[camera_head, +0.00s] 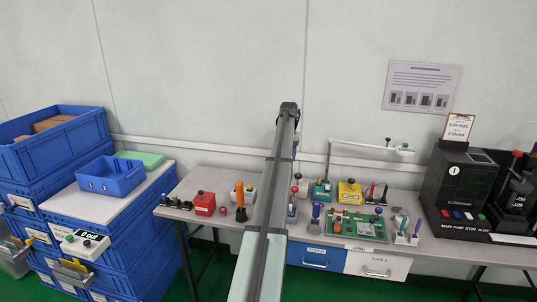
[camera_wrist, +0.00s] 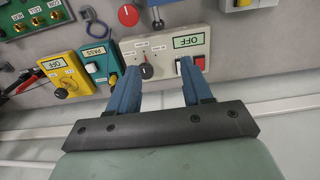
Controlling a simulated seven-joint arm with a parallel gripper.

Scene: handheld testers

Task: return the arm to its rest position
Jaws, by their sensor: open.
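My gripper (camera_wrist: 158,72) shows in the wrist view with its two blue fingers apart and nothing between them. Its fingertips appear in front of a light grey tester (camera_wrist: 155,47) with an "OFF" display, a dial and switches; I cannot tell the gap between them. In the head view my arm runs up the middle of the picture, over the bench, and its fingers cannot be made out. A teal tester (camera_wrist: 98,62) reading "PASS" and a yellow tester (camera_wrist: 66,77) lie left of the fingers in the wrist view.
The grey bench (camera_head: 427,246) carries a red tester (camera_head: 204,203), a green board (camera_head: 357,226), a lamp (camera_head: 372,146) and a black machine (camera_head: 461,187). Blue crates (camera_head: 60,140) stand at the left. My arm hides part of the bench's middle.

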